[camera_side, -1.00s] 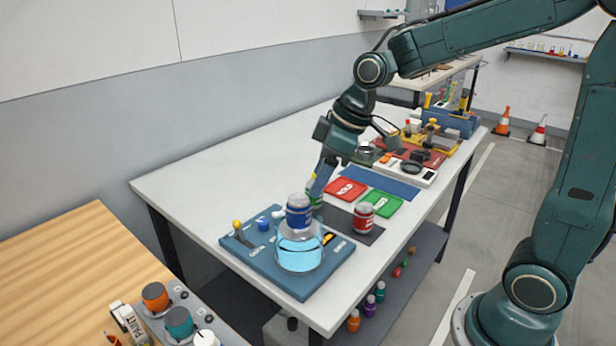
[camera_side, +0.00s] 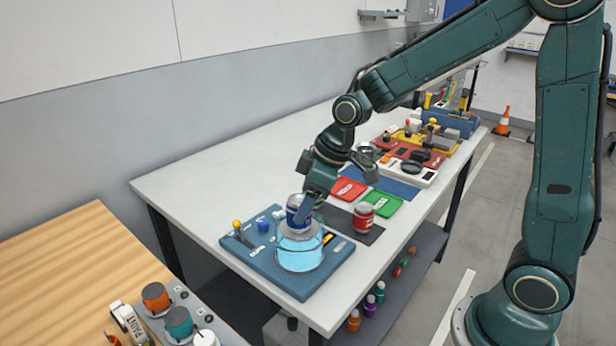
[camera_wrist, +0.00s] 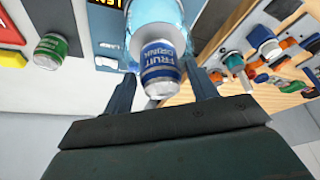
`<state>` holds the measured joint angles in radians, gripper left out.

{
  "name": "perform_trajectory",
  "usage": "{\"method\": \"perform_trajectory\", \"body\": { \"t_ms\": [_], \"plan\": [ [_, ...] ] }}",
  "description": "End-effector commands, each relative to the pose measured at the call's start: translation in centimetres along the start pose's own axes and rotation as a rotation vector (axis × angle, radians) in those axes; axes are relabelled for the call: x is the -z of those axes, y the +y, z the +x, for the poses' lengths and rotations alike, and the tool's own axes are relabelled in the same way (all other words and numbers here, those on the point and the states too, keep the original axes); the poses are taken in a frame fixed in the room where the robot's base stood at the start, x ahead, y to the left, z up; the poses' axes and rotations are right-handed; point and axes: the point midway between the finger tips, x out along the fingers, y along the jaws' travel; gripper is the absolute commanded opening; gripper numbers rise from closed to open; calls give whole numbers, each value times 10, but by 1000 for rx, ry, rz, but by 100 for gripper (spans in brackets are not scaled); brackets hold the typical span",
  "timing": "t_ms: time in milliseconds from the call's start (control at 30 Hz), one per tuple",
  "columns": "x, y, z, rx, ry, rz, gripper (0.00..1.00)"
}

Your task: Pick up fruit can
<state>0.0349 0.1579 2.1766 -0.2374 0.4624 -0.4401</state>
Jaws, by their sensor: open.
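The fruit can is a blue and silver can with "FRUIT DRINK" lettering. In the side view the fruit can (camera_side: 295,213) stands on top of a glowing cyan glass-like cylinder (camera_side: 299,256) on a blue panel (camera_side: 262,268). My gripper (camera_side: 309,208) is at the can, partly hiding it from behind and the right. In the wrist view the fruit can (camera_wrist: 160,72) shows between the two spread fingers of my gripper (camera_wrist: 162,72). The gripper is open; whether a finger touches the can I cannot tell.
A red can (camera_side: 363,218) stands on a dark mat right of the panel. A green can (camera_wrist: 50,51) shows at the left of the wrist view. Red (camera_side: 348,190) and green (camera_side: 384,204) trays lie behind. A yellow-knobbed lever (camera_side: 238,228) stands at the panel's left.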

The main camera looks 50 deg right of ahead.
Motion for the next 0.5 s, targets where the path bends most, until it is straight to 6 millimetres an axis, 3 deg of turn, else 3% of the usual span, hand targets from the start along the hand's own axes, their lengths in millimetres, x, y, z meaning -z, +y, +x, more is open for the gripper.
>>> {"method": "perform_trajectory", "body": {
  "t_ms": [233, 500],
  "plan": [
    [1, 0, 26, 3, -3, -1, 58],
    [1, 0, 36, 1, -1, -1, 58]
  ]
}}
